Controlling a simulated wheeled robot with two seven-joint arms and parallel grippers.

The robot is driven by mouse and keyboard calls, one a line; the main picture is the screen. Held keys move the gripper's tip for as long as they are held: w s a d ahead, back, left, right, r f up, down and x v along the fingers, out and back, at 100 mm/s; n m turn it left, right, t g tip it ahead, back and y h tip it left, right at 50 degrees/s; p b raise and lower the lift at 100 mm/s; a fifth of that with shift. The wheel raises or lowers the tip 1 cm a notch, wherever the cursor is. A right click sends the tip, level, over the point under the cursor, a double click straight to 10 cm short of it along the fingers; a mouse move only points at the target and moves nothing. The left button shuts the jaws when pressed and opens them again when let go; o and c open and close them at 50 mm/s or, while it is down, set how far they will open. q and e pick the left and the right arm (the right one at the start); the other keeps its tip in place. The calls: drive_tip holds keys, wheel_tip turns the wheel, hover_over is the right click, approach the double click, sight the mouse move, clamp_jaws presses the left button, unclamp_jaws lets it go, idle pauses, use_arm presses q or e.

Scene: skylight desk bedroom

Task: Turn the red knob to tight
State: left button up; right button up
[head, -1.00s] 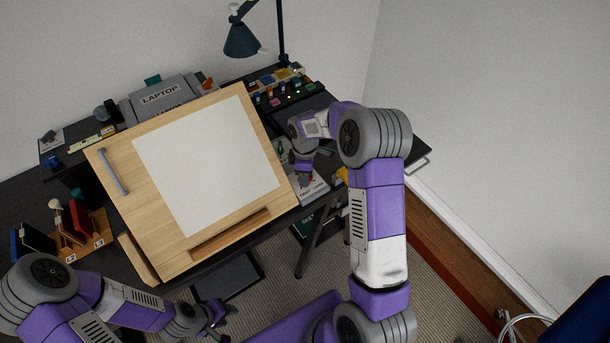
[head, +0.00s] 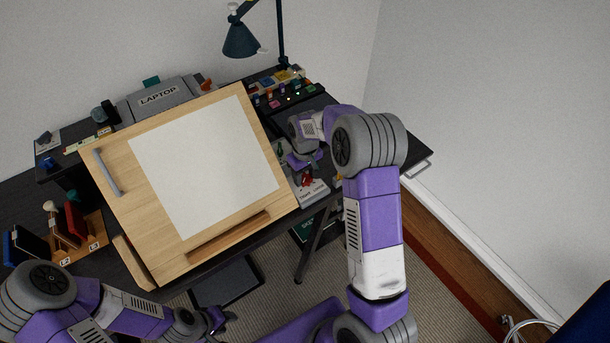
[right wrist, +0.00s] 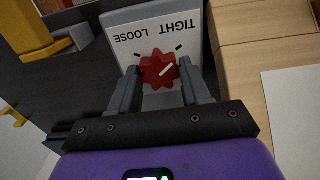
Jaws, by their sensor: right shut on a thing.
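The red knob (right wrist: 158,69) is a lobed dial on a pale plate (right wrist: 122,21) lettered TIGHT and LOOSE, upside down in the right wrist view. Its white pointer line slants to the upper right, towards the tick on the TIGHT side. My right gripper (right wrist: 162,84) is shut on the knob, one finger on each side. In the head view the red knob (head: 307,179) shows just below my right gripper (head: 303,168), right of the drawing board. My left gripper (head: 222,319) is low in the head view, away from the knob; its fingers are too small to judge.
The tilted drawing board (head: 116,158) stands close to the left of the right gripper. A control strip (head: 288,98) and a lamp (head: 241,40) are behind. A yellow object (right wrist: 35,38) is near the plate. A rack (head: 92,232) stands at left.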

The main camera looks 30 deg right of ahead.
sight(305, 177)
drive_tip(key=shift+w+m, duration=0.1)
drive_tip(key=shift+m, duration=0.6)
drive_tip(key=shift+r, duration=0.1)
drive_tip(key=o, duration=1.1)
drive_tip(key=shift+c, duration=0.2)
wheel_tip(305, 177, up, 8)
drive_tip(key=shift+f, duration=0.25)
